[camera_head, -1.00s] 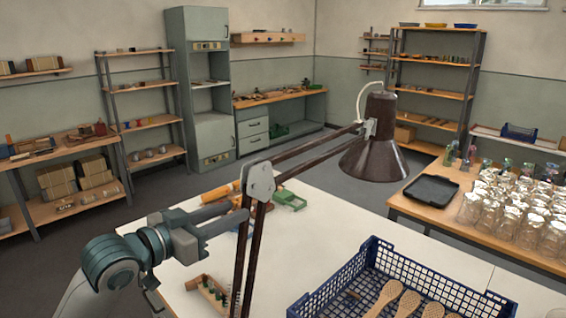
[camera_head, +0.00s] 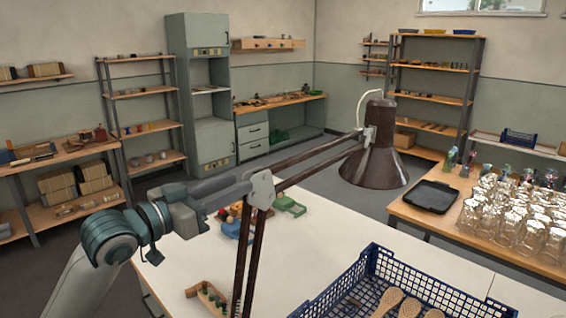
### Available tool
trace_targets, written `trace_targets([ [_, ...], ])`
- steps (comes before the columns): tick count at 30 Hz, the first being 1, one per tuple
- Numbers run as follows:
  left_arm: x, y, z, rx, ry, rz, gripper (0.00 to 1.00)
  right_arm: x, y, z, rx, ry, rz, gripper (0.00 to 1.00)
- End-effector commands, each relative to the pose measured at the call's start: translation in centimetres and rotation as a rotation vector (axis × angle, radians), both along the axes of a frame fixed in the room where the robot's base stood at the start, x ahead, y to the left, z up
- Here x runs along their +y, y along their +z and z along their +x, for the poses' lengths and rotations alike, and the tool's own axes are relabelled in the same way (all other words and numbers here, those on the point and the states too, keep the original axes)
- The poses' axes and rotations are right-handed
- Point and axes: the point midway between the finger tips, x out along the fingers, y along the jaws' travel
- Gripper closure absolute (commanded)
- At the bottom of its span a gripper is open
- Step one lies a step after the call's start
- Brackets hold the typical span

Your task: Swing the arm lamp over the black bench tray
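The brown arm lamp (camera_head: 374,163) stands over the white table, its conical shade hanging at the upper middle. Its paired arm bars meet at a grey elbow plate (camera_head: 262,188). The black bench tray (camera_head: 430,196) lies on the wooden side bench to the right of the shade. The shade is left of the tray in the picture and not over it. My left gripper (camera_head: 246,187) reaches in from the left, with its tips beside the elbow plate. I cannot tell whether they touch it or how far apart they are. My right gripper is not in view.
A blue crate (camera_head: 330,297) with wooden brush heads stands at the table's front right. Several glass jars (camera_head: 530,225) crowd the bench right of the tray. A small wooden rack (camera_head: 207,299) and a green item (camera_head: 289,206) are on the white table (camera_head: 320,233).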

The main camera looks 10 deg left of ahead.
Motion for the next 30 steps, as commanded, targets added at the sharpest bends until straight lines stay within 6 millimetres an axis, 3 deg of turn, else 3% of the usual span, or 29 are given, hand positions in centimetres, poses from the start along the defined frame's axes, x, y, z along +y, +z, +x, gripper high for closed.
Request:
trace_targets([
  [21, -6.8, 0.4, 10.2, 0.002, -0.001, -0.002, 0.68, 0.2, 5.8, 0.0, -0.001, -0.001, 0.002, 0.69],
  [30, -8.5, 0.1, 12.8, 0.001, -0.001, 0.001, 0.68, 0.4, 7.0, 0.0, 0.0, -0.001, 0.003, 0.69],
])
